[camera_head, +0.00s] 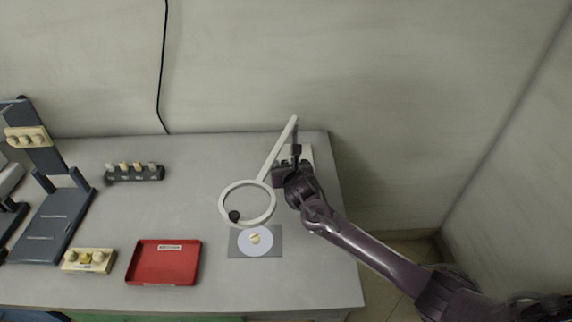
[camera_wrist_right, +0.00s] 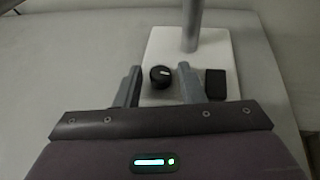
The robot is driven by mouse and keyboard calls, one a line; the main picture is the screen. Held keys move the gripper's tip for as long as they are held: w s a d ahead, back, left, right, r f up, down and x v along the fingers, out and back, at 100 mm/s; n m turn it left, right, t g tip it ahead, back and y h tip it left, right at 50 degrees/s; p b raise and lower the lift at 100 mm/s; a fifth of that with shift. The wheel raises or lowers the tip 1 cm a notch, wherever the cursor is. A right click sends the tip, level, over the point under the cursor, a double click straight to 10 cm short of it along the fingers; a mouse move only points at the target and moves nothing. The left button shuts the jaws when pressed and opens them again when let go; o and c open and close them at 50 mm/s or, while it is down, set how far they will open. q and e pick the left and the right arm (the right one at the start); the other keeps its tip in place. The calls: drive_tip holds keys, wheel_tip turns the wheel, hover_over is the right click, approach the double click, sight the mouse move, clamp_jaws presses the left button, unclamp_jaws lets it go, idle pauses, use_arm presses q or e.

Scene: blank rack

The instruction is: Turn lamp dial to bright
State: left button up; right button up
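The lamp (camera_head: 247,186) has a white ring head on a slanted white arm. In the right wrist view its white base (camera_wrist_right: 208,48) carries a round black dial (camera_wrist_right: 160,76) with a short white mark on top, and a black rectangular block to the right. My right gripper (camera_wrist_right: 159,82) is open, one finger on each side of the dial, with visible gaps; I cannot tell contact or exact height. In the head view the right gripper (camera_head: 288,172) is over the lamp base and hides the dial. My left gripper is not in view.
The lamp ring hangs over a grey plate with a pale disc (camera_head: 255,239). A red tray (camera_head: 164,262), a cream block with knobs (camera_head: 89,260), a dark rack with several pegs (camera_head: 134,174) and a dark stand (camera_head: 50,222) lie to the left. A wall is behind.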

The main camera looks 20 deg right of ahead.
clamp_jaws()
